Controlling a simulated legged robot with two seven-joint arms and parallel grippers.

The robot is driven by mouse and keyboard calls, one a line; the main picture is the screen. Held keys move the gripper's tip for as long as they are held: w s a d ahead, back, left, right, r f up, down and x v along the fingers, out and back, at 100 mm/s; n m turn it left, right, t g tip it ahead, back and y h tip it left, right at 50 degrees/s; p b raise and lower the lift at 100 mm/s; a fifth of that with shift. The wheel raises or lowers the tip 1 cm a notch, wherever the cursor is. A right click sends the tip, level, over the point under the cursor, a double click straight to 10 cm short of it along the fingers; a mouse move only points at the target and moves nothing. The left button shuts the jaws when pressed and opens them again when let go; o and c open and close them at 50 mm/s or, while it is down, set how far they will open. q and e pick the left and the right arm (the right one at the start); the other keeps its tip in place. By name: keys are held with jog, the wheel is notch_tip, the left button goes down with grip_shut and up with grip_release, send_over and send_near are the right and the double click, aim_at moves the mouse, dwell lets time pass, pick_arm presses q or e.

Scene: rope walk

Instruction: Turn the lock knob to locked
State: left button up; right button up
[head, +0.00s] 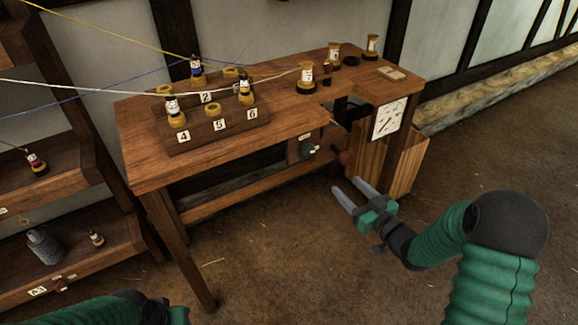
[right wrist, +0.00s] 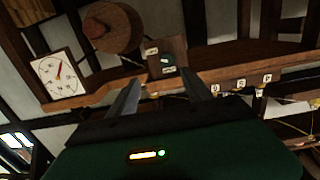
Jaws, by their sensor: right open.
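The lock knob (head: 308,149) is a small dark green knob on a plate with pale labels, on the front of the wooden bench (head: 151,177). In the right wrist view the knob (right wrist: 168,59) shows beyond and between my fingers, with small labels beside it; which label it points to is too small to tell. My right gripper (head: 352,190) is open and empty, in front of the bench, below and right of the knob, and apart from it. It also shows in the right wrist view (right wrist: 158,88). My left gripper is out of view; only part of that arm shows.
A white dial (head: 388,119) hangs at the bench's right end, by a wooden bin (head: 407,165). A numbered spool rack (head: 218,122) stands on top, with threads above. The floor in front is clear.

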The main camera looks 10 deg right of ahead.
jog(key=w+a, duration=0.3)
jog(key=w, duration=0.1)
jog(key=b, duration=0.3)
send_near(310, 152)
jog(key=shift+y, duration=0.4)
jog(key=w, duration=0.1)
jog(key=w+f, duration=0.1)
jog(key=w, duration=0.1)
jog(key=w+a, duration=0.1)
jog(key=w, duration=0.1)
jog(key=shift+f, duration=0.2)
jog(key=x, duration=0.3)
jog(key=b+x, duration=0.1)
jog(key=shift+a+r, duration=0.3)
jog(key=shift+r, duration=0.05)
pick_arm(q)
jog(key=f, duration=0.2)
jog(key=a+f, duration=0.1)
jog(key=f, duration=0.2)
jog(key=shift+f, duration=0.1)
pick_arm(e)
jog(key=shift+d, duration=0.1)
jog(key=shift+d, duration=0.1)
jog(key=c, duration=0.4)
grip_shut()
